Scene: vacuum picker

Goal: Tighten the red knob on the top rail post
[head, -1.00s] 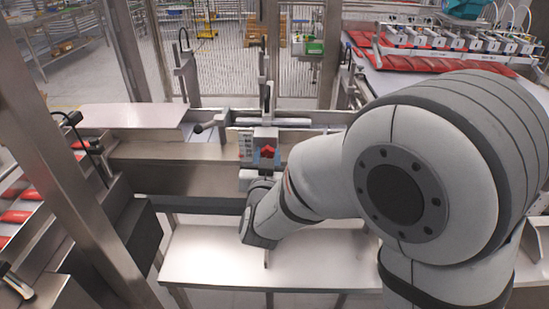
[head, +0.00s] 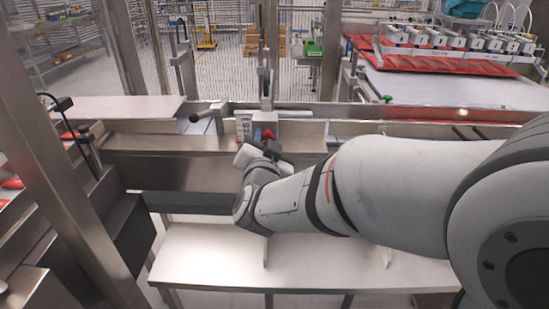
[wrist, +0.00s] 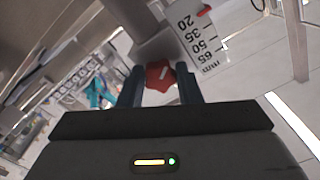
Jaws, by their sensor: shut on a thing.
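The red knob (wrist: 160,75) sits on the grey rail post (wrist: 158,38) in the wrist view, between the two dark fingers of my gripper (wrist: 161,86). The fingers are shut on the knob from both sides. A white scale label (wrist: 197,40) with numbers and mm marks is beside it, with a small red pointer (wrist: 204,10). In the head view the knob (head: 268,134) shows as a red spot on the post (head: 265,117), partly hidden by my gripper (head: 257,143). My arm reaches it from the right.
A horizontal rail with a black-ended handle (head: 205,115) runs beside the post. A steel shelf (head: 210,255) lies below. A steel upright (head: 60,140) stands at the left. Red packs and a row of pickers (head: 455,38) are at the back right.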

